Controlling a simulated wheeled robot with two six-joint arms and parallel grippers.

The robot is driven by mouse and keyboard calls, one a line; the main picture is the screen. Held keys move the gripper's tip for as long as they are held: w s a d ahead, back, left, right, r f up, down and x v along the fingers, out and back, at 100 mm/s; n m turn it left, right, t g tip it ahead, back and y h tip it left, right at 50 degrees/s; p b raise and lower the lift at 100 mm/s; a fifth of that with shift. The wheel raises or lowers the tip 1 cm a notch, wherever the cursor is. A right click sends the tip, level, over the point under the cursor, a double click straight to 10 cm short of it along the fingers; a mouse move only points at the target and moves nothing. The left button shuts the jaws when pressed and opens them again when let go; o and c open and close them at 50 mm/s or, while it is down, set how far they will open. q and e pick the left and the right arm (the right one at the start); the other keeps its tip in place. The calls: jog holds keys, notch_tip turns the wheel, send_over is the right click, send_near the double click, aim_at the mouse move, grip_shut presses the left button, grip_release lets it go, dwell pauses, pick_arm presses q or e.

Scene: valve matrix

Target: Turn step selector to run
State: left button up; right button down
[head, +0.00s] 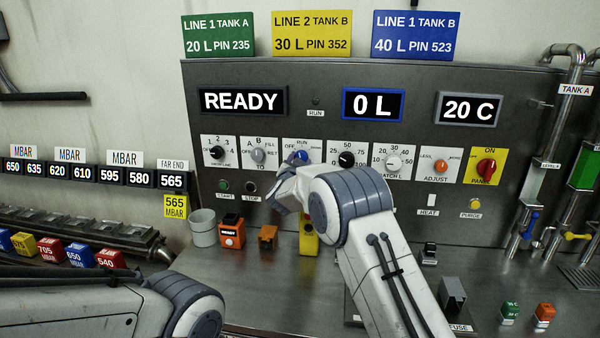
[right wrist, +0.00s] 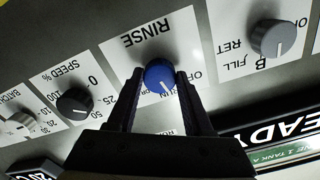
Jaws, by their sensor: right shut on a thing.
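The blue selector knob (head: 301,156) sits on a white plate marked OFF and RUN on the panel. In the right wrist view the knob (right wrist: 159,75) is between the two dark fingers of my right gripper (right wrist: 158,83), which is shut on it. Its plate (right wrist: 130,58) reads RINSE, upside down there. The knob's white mark points toward the bottom of that view; the lettering beside it is partly hidden by the fingers. In the head view my right gripper (head: 291,178) covers the plate's lower part. My left gripper is out of view; only its arm shows.
Close beside it are the grey A/B knob (head: 258,155) and the black speed knob (head: 346,159). The red panic knob (head: 486,167) is farther right. A cup (head: 203,228), an orange READY block (head: 232,234) and a yellow block (head: 309,240) stand on the counter below.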

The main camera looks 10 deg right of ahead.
jog(key=shift+m+b, duration=1)
jog(key=shift+m, duration=0.2)
jog(key=shift+c, duration=1.5)
grip_release()
jog(key=shift+s, duration=0.1)
jog(key=b+v, duration=0.3)
jog(key=v, duration=0.7)
